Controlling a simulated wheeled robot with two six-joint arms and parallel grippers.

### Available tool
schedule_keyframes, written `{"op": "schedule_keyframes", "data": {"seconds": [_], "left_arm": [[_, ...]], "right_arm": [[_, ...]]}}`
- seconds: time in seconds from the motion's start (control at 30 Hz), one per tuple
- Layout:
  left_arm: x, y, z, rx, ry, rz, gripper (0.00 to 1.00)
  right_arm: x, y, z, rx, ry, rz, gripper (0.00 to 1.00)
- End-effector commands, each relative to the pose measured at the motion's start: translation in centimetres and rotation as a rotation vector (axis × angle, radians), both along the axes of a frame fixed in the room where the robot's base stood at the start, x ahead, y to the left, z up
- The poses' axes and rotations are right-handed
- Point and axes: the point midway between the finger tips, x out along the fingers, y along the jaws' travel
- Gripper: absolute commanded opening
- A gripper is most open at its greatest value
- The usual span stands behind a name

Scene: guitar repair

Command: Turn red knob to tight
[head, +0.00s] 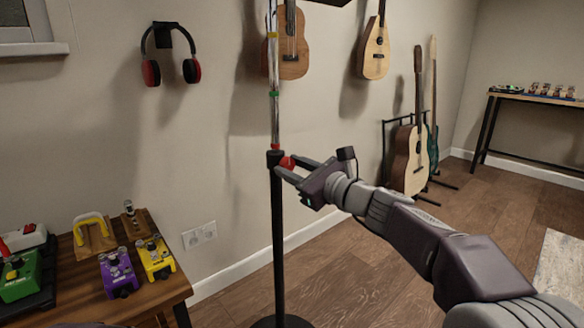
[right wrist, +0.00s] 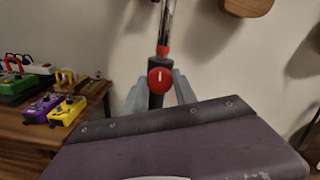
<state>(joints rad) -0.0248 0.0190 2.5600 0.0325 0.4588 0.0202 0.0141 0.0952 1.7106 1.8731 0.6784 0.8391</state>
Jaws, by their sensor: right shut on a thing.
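The red knob (head: 287,163) sits on the right side of a black collar on the upright stand pole (head: 279,222). My right gripper (head: 284,168) reaches in from the right, with its fingers on either side of the knob, shut on it. In the right wrist view the red knob (right wrist: 160,77) shows face-on between the two grey fingers, with a short white mark pointing about straight up. A red ring (right wrist: 163,50) is on the pole just above the collar. My left gripper is not in view.
A wooden table (head: 150,295) with several pedals stands at the left. Guitars (head: 409,160) stand on a rack at the back right, and others hang on the wall. Open floor lies to the right of the pole.

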Motion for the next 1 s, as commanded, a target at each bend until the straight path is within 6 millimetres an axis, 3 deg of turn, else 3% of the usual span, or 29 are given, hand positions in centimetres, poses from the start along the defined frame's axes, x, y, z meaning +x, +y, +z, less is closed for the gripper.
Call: {"op": "schedule_keyframes", "data": {"seconds": [0.2,0.23,0.3,0.67,1.0], "left_arm": [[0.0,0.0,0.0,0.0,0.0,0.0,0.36],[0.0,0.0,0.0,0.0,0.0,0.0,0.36],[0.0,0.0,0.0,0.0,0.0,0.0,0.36],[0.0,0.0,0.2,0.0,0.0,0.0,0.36],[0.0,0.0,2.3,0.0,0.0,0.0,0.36]], "right_arm": [[0.0,0.0,-0.1,-0.001,0.002,0.0,0.0],[0.0,0.0,-0.1,-0.001,0.002,0.0,0.36],[0.0,0.0,-0.1,-0.002,0.001,0.0,0.55],[-0.3,-0.3,0.1,-0.001,0.0,-0.001,0.55],[-5.5,-4.2,0.3,-0.001,0.002,-0.005,0.55]]}}
